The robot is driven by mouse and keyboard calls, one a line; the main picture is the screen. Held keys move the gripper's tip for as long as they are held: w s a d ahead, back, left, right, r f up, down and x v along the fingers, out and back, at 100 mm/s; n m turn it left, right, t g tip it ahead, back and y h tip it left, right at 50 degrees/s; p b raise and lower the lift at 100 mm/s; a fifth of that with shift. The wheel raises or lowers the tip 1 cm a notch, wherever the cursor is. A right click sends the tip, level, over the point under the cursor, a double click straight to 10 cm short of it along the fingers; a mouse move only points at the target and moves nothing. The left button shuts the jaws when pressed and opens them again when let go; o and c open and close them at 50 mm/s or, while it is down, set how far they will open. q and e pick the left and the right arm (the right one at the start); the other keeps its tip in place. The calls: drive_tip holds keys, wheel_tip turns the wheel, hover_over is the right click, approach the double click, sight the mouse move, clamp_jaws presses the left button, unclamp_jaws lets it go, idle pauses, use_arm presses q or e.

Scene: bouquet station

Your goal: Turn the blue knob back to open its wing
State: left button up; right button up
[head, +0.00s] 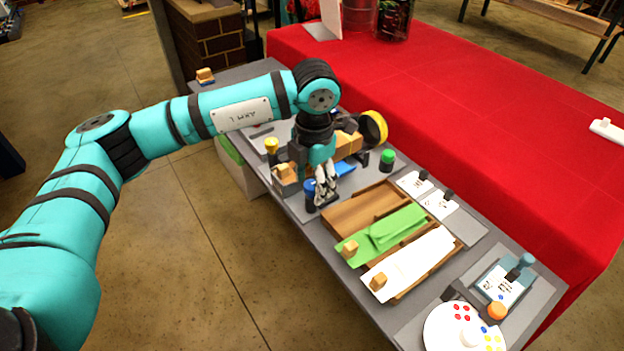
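The blue knob (311,187) is a short dark post with a blue cap, upright at the near edge of the grey station, left of the wooden tray. My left gripper (327,190) points down right next to it and overlaps it on the right. The fingers look close together, but whether they touch or grip the knob cannot be told. A blue flat piece (345,169) shows just behind the gripper. The wing is not clearly recognisable, as my gripper and wrist hide much of that area. My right gripper is out of view.
A yellow-capped knob (271,146) and a green-capped knob (387,157) stand nearby. An orange knob (496,310) and a round white palette (440,330) are at the near right. A red-covered table (480,110) borders the station behind.

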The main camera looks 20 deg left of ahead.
use_arm(q)
wheel_tip(320, 180, up, 12)
drive_tip(key=shift+d, duration=0.2)
idle(0.4)
